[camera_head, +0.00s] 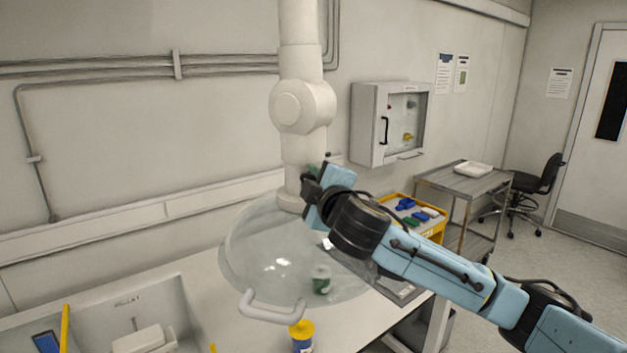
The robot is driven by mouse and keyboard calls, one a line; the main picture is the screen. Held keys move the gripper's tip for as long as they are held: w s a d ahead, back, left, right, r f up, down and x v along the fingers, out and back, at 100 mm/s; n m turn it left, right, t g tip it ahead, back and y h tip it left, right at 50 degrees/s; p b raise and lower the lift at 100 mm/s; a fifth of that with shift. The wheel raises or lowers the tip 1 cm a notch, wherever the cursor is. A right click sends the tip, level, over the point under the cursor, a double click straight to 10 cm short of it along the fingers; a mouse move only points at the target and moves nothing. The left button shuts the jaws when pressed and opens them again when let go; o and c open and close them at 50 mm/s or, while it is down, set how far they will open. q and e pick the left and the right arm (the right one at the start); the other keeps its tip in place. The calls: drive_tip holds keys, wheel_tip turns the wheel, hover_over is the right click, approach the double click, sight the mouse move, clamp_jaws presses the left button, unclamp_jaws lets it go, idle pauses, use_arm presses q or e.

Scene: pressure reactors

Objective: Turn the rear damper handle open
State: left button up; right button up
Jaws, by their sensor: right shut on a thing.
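A white extraction duct (302,60) comes down from above, with a round joint (301,105) and a lower tube that ends at a clear dome hood (262,245). My right arm comes in from the lower right. Its gripper (312,182) is at the right side of the lower tube, just above the hood, and is shut on the damper handle there. The gripper hides nearly all of the handle, so its angle cannot be told. A small dark and green bit shows by the jaws. My left gripper is not in view.
The hood has a pale front handle (270,310) and a green-and-white jar (321,279) shows through it. A yellow-lidded jar (302,335) stands in front. A yellow tray (432,229), a cart (465,180) and a wall cabinet (368,125) are at right.

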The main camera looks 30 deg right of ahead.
drive_tip(key=shift+f+n, duration=0.1)
drive_tip(key=shift+n, duration=2.1)
drive_tip(key=o, duration=0.8)
drive_tip(key=shift+o, duration=0.2)
drive_tip(key=shift+a, duration=0.1)
